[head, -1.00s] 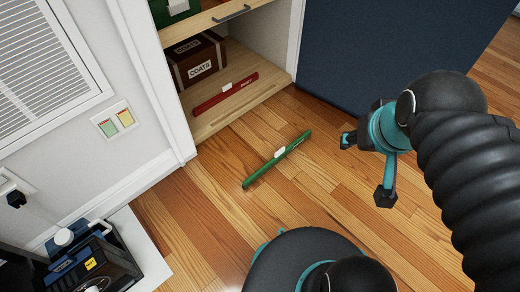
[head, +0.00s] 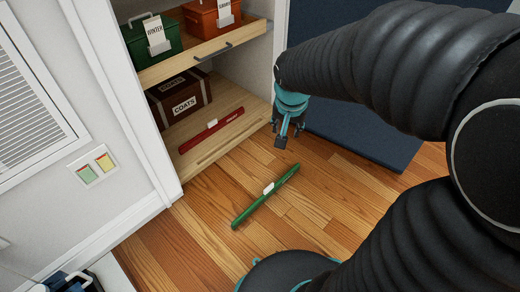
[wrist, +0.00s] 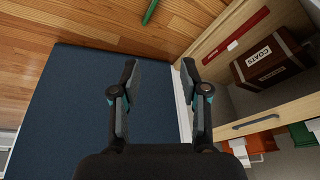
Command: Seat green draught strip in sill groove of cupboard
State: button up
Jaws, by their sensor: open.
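The green draught strip (head: 266,197) lies on the wooden floor in front of the cupboard, with a small white tab at its middle. Its end also shows at the top of the wrist view (wrist: 150,12). The cupboard's wooden bottom board (head: 236,100) has a long groove (head: 215,152) near its front edge, which looks empty. A red strip (head: 212,131) with a white tab lies on that board behind the groove. My gripper (head: 287,135) is open and empty, above and to the right of the green strip, near the cupboard's right side; it also shows in the wrist view (wrist: 160,72).
A brown box labelled COATS (head: 180,100) stands on the bottom board. Above it a shelf with a dark handle (head: 213,52) holds a green box (head: 152,40) and an orange box (head: 212,17). A dark blue panel (head: 350,137) is at the right. Floor around the strip is clear.

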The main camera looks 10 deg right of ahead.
jog(key=w+f+m+g, duration=0.1)
jog(key=w+f+m, duration=0.1)
jog(key=w+f, duration=0.5)
jog(key=m+g+b, duration=0.2)
jog(key=m, duration=0.2)
send_over(269, 187)
jog(key=f, duration=3.6)
jog(key=shift+s+a+f, duration=0.1)
jog(key=shift+s+a, duration=0.1)
jog(key=shift+a, duration=0.2)
jog(key=shift+w+d+f, duration=0.15)
jog(key=shift+d+f, duration=0.05)
jog(key=shift+f, duration=1.4)
jog(key=shift+w+d+f, duration=0.1)
jog(key=shift+d+f, duration=0.05)
jog(key=shift+f, duration=1.45)
grip_shut()
